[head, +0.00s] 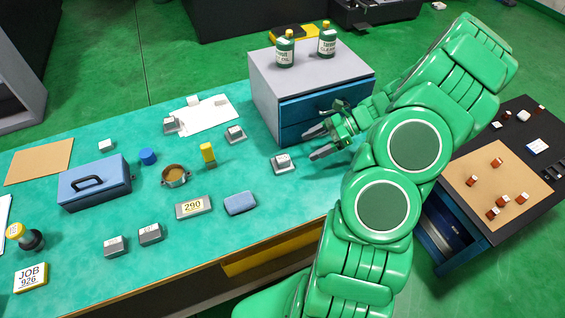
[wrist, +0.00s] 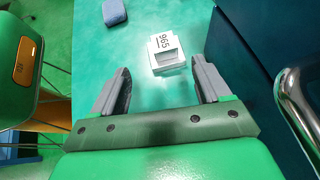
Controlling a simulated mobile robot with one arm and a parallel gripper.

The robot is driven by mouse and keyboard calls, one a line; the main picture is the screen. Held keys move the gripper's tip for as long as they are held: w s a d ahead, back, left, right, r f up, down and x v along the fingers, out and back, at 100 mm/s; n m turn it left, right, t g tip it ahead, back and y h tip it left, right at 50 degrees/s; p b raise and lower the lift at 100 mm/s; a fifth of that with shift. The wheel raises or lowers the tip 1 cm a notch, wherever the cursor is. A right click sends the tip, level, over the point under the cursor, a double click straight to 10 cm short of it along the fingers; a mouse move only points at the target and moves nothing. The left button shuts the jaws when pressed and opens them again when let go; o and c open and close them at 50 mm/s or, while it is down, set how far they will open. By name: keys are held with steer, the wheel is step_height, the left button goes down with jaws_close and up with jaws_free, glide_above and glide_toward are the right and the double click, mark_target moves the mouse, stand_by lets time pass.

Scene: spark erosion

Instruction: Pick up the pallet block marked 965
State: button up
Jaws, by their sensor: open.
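The pallet block marked 965 (wrist: 164,52) is a small pale grey-white block with a recess in one face. In the wrist view it lies on the teal table top, just beyond and between my open fingertips. In the head view the small grey block (head: 283,164) nearest my gripper appears to be the same one, though its marking is too small to read there. My gripper (head: 319,143) is open and empty, to the right of that block and apart from it. It also shows in the wrist view (wrist: 163,82), with both fingers spread.
A blue-fronted drawer cabinet (head: 300,80) with two bottles on top stands close behind my gripper; its handle (wrist: 295,105) shows in the wrist view. Similar grey blocks (head: 235,134), a blue pad (head: 240,203) and a 290 plate (head: 193,207) lie left. Bare table surrounds the block.

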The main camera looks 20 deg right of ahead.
mark_target(285, 158)
steer(key=x, duration=0.4)
steer(key=shift+a+f, duration=0.1)
steer(key=shift+a, duration=0.15)
steer(key=shift+w+x, duration=0.15)
steer(key=shift+x, duration=1.15)
steer(key=shift+w+x, duration=0.15)
steer(key=shift+x, duration=1.15)
steer(key=shift+d+f, duration=0.1)
steer(key=shift+d, duration=0.05)
jaws_close()
steer(key=shift+r, duration=0.85)
steer(key=s+a+r, duration=0.3)
steer(key=s+r, duration=0.8)
steer(key=s, duration=0.2)
steer(key=shift+s+r, duration=0.15)
steer(key=shift+s, duration=0.2)
